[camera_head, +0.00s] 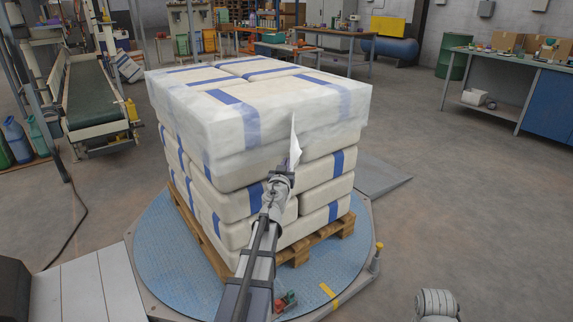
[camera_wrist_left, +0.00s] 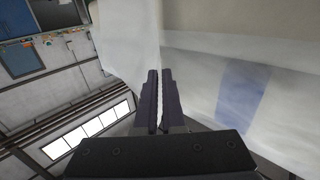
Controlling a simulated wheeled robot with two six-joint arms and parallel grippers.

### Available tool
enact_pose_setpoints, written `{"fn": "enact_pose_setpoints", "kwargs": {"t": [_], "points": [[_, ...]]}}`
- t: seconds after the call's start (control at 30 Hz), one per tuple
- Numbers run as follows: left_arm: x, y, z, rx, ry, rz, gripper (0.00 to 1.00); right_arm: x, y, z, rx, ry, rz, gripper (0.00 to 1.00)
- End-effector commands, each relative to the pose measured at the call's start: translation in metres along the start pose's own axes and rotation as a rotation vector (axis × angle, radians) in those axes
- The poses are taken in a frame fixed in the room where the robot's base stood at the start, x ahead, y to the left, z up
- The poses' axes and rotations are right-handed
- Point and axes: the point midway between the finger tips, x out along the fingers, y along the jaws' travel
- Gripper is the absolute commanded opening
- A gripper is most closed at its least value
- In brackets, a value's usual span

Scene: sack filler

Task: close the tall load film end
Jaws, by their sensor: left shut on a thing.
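The tall load (camera_head: 232,178) is a stack of white sacks with blue bands on a wooden pallet (camera_head: 299,254). Clear film (camera_head: 340,110) covers its top and upper layer. A loose white film end (camera_head: 295,142) stands out from the front corner as a narrow upright flap. My left gripper (camera_head: 281,176) is at that corner, just below the flap, and is shut on the film end. In the left wrist view, the closed fingers (camera_wrist_left: 161,100) meet at the film's lower edge (camera_wrist_left: 130,45), with the wrapped sacks (camera_wrist_left: 243,85) to the right.
The pallet stands on a round blue turntable (camera_head: 158,245). A conveyor (camera_head: 90,95) is at the left. A workbench (camera_head: 510,75) is at the right, with a green drum (camera_head: 451,64) beside it. The floor to the right is mostly clear.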

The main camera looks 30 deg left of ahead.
Motion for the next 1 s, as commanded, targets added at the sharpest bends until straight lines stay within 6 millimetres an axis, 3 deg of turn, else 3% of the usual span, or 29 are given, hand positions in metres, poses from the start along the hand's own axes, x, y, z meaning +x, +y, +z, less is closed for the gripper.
{"fn": "enact_pose_setpoints", "kwargs": {"t": [0.23,0.4,0.8,1.0], "points": [[0.000,-0.009,0.000,0.001,0.000,0.040,0.00,0.000,0.000,0.000,0.000,0.000,0.000,0.00],[0.003,-0.027,0.000,0.000,-0.001,0.136,0.00,0.000,0.000,0.000,0.000,0.000,0.000,0.00],[0.014,-0.071,0.000,0.000,-0.001,0.120,0.00,0.000,0.000,0.000,0.000,0.000,0.000,0.00],[0.020,-0.083,0.000,0.000,-0.001,0.120,0.00,0.000,0.000,0.000,0.000,0.000,0.000,0.00]]}}
